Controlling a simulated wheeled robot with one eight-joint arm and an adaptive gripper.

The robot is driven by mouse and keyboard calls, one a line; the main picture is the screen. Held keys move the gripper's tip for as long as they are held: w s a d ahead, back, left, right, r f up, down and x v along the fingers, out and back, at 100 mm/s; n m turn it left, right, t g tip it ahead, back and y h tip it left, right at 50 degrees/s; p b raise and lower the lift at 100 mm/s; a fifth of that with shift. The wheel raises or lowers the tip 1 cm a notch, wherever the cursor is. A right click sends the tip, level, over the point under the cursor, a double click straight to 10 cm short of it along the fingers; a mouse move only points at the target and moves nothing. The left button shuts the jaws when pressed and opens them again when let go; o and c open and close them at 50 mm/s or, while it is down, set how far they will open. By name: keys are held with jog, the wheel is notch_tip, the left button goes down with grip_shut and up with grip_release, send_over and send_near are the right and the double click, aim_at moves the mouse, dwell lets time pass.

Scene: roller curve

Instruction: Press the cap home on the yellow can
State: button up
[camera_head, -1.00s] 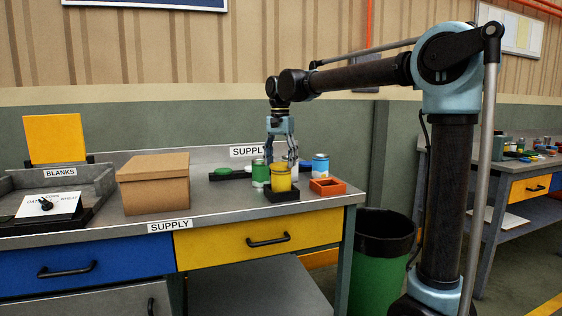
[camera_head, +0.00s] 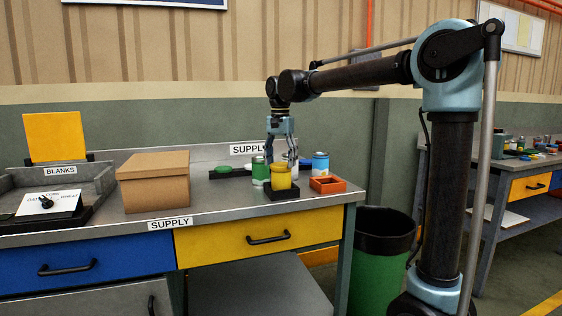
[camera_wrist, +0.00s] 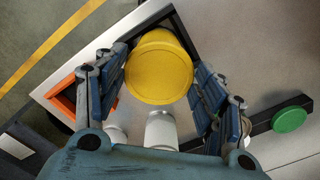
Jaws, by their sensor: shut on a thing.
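The yellow can (camera_head: 281,181) stands upright on a small black base (camera_head: 282,195) near the front of the bench. In the wrist view its round yellow cap (camera_wrist: 159,72) is seen from above, with the yellow can wall (camera_wrist: 157,37) showing past the cap's far edge. My gripper (camera_head: 281,160) points straight down over the can. It also shows in the wrist view (camera_wrist: 158,75), with a finger at each side of the cap, shut on it. The cap sits over the can's top; I cannot tell how fully it is seated.
A green can (camera_head: 260,170) and a blue-topped can (camera_head: 320,164) stand close by. An orange tray (camera_head: 327,186) lies to the right. A green cap (camera_wrist: 289,119) is on a black strip behind. A cardboard box (camera_head: 153,184) stands left, with clear bench between.

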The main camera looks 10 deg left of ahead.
jog(key=shift+f, duration=0.1)
jog(key=shift+c, duration=0.2)
jog(key=o, duration=0.9)
jog(key=o, duration=0.3)
jog(key=shift+r, duration=4.5)
jog(key=shift+d, duration=0.1)
